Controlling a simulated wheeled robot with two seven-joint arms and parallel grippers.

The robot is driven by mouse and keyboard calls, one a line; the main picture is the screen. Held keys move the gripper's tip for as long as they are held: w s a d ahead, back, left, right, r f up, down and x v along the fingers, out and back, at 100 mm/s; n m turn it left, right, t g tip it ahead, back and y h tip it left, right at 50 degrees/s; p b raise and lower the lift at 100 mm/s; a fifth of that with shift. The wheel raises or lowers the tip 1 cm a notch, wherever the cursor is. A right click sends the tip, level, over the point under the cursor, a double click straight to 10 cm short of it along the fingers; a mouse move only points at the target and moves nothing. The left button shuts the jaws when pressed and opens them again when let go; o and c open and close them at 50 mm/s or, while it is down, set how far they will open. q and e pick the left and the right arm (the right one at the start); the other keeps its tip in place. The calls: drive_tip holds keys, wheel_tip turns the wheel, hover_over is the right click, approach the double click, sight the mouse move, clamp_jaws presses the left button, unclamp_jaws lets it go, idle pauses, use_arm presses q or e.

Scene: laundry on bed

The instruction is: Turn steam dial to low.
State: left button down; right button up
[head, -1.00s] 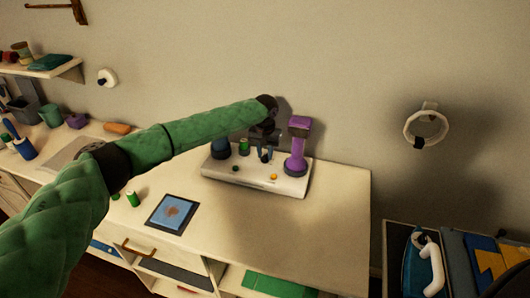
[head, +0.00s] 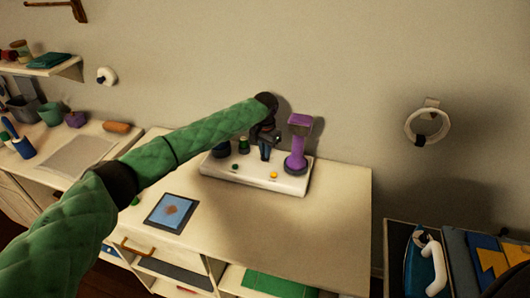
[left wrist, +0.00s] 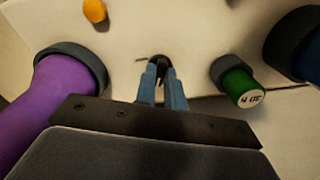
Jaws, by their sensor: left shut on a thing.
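A white panel (head: 215,175) lies on the cream counter against the wall. My left gripper (head: 265,155) reaches down onto it from above, between the purple upright piece (head: 299,140) and the green-capped piece (head: 244,146). In the left wrist view, its two blue fingers (left wrist: 163,82) are shut on a small dark knob (left wrist: 161,63), which looks like the steam dial. The fingers hide most of this knob. A short dark mark (left wrist: 141,60) shows on the panel beside it. My right gripper is out of view.
The purple piece (left wrist: 65,95) and the green one (left wrist: 238,86) stand close on either side of my fingers. A framed blue picture (head: 171,211) lies on the counter, whose right part is clear.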

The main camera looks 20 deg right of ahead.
use_arm(q)
drive_tip(key=shift+m, duration=0.9)
drive_tip(key=m, duration=0.2)
drive_tip(key=shift+m+b, duration=0.3)
drive_tip(key=shift+b, duration=0.1)
drive_tip(key=shift+m, duration=1.4)
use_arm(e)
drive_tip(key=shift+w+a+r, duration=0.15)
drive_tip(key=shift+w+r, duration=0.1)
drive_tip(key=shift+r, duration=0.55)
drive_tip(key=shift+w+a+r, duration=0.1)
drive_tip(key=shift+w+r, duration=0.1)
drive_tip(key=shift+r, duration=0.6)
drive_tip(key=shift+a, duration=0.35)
